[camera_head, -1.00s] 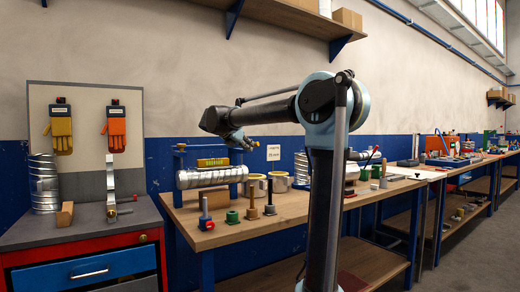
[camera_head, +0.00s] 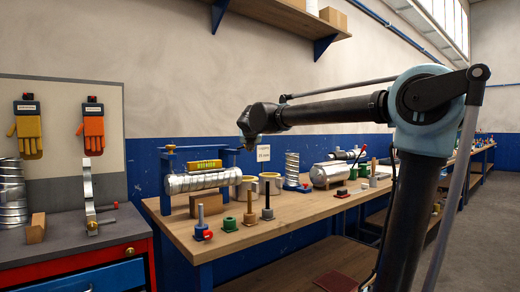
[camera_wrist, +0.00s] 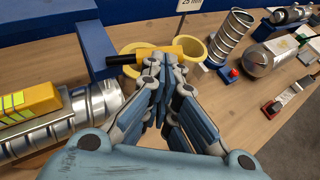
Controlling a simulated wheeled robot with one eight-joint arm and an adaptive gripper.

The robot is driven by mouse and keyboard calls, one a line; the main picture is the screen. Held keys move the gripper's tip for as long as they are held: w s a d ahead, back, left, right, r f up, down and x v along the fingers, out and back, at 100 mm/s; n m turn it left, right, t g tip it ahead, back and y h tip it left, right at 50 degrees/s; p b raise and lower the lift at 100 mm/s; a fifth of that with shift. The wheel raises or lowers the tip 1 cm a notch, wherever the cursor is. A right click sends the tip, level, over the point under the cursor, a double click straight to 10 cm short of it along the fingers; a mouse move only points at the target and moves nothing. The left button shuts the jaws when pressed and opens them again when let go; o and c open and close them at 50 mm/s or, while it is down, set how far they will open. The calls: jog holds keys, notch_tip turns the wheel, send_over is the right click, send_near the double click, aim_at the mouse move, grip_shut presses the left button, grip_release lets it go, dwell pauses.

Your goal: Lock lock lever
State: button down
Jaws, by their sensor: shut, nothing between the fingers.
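A silver spiral duct (camera_head: 203,182) lies across a blue frame (camera_head: 166,178) on the wooden bench. A yellow block (camera_head: 205,164) sits above it; the duct (camera_wrist: 75,122) and block (camera_wrist: 32,98) also show at left in the wrist view. A bar with a black end and an orange-yellow end (camera_wrist: 187,46), perhaps the lock lever, lies across the view just beyond my fingertips. My gripper (camera_wrist: 163,78) is shut and empty, its fingers close together. I cannot tell whether the fingers touch the bar. In the head view my gripper (camera_head: 247,146) is above the frame's right end.
Yellow-rimmed cans (camera_wrist: 215,45) stand just right of the frame. A small upright spiral duct (camera_wrist: 231,36) and a silver cylinder (camera_wrist: 268,56) are farther right. A red cabinet (camera_head: 75,255) is at left.

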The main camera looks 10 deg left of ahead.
jog(key=shift+w+d, duration=0.2)
jog(key=shift+w, duration=0.35)
dwell(0.4)
jog(key=d+v, duration=0.3)
jog(key=v, duration=1)
jog(key=shift+r, duration=0.2)
jog(key=shift+d, duration=0.15)
